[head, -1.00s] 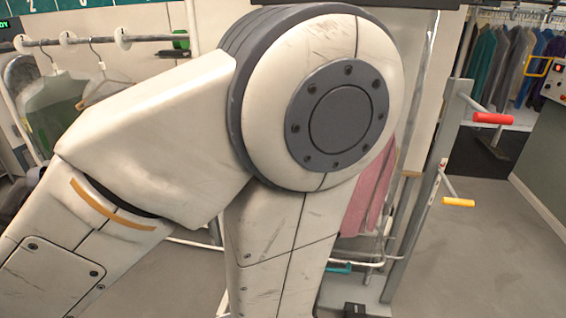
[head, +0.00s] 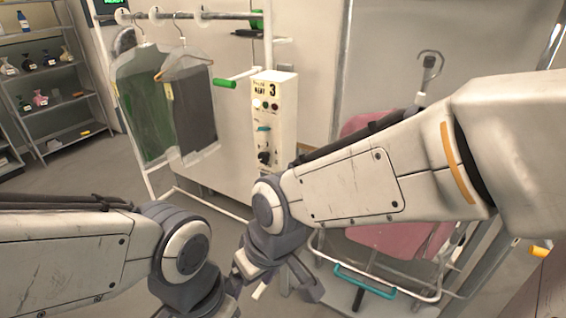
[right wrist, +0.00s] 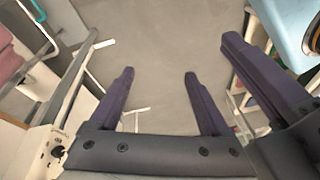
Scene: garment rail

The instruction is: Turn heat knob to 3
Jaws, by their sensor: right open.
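A cream control box (head: 287,118) stands mid-view in the head view. Its face has a large printed 3, small lamps, a blue lever (head: 263,128) and a black knob (head: 264,157) low down. The small lettering and the knob's pointer are too small to read. In the right wrist view the black knob (right wrist: 57,150) shows at lower left. My right gripper (head: 285,284) is in front of and below the box, pointing down; its fingers (right wrist: 160,73) are apart and empty over the floor. My left gripper (head: 208,302) is low in the head view, its fingers mostly cut off.
A rail with bagged garments (head: 190,115) and a green-ended bar (head: 224,83) stand left of the box. Shelves (head: 60,90) stand far left. Grey floor (head: 60,180) is open.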

